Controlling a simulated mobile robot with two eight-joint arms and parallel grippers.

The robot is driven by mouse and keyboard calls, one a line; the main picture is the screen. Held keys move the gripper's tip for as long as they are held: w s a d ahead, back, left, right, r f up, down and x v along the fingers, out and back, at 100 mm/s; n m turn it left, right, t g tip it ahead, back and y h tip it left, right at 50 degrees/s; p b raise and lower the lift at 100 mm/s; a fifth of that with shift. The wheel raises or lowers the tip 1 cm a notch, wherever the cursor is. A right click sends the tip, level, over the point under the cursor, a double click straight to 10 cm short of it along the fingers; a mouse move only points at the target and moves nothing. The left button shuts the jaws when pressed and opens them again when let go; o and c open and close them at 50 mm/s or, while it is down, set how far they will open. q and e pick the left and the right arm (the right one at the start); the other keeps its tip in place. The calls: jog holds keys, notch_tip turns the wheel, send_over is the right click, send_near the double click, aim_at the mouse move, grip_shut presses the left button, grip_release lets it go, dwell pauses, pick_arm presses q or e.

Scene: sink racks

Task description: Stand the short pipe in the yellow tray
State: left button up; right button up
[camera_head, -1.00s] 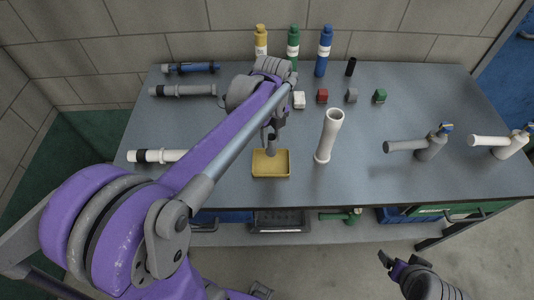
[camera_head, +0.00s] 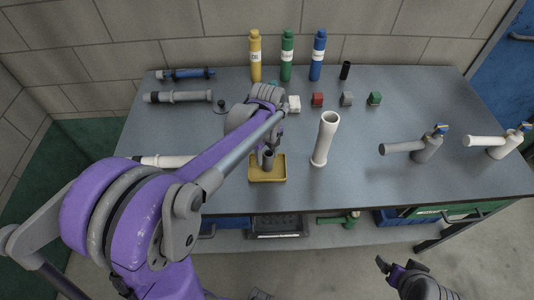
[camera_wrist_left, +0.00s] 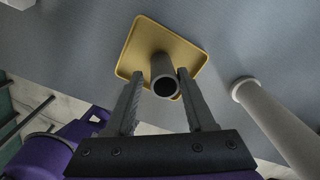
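The short grey pipe (camera_head: 268,160) stands upright in the yellow tray (camera_head: 282,178) near the front of the table. In the left wrist view the pipe (camera_wrist_left: 163,76) shows its dark open end towards the camera, with the tray (camera_wrist_left: 135,55) around its foot. My left gripper (camera_head: 277,138) is just above and behind the pipe. In the left wrist view its two fingers (camera_wrist_left: 160,103) are spread, one on each side of the pipe, with a clear gap at the left finger. My right gripper (camera_head: 385,265) is off the table at the lower right, its opening unclear.
A tall white pipe (camera_head: 325,140) stands just right of the tray. Several bottles (camera_head: 287,60) and small blocks (camera_head: 317,100) stand at the back. Angled grey (camera_head: 425,150) and white (camera_head: 500,145) fittings are at the right. Long pipes (camera_head: 178,97) lie at the left.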

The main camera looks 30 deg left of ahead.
pick_arm(q)
jog(key=shift+o, duration=0.6)
jog(key=shift+w+r, duration=0.1)
pick_arm(e)
jog(key=shift+w+r, duration=0.1)
pick_arm(q)
jog(key=shift+r, duration=0.3)
notch_tip(320, 180, up, 11)
jog(key=p, duration=0.1)
jog(key=s+d+f+n+t, duration=0.3)
jog(key=s+n, duration=0.4)
jog(key=n, duration=0.4)
jog(key=s+d+f+n+t, duration=0.2)
jog(key=s+d+f+n, duration=0.2)
jog(key=s+n, duration=0.3)
jog(key=f+n, duration=0.1)
jog(key=n, duration=0.4)
jog(key=shift+f+t, duration=0.25)
jog(key=shift+t, duration=0.15)
pick_arm(e)
jog(key=shift+w+r, duration=0.3)
jog(key=shift+r, duration=0.4)
pick_arm(q)
jog(key=shift+a, duration=0.1)
jog(key=shift+c, duration=0.3)
pick_arm(e)
jog(key=shift+c, duration=0.3)
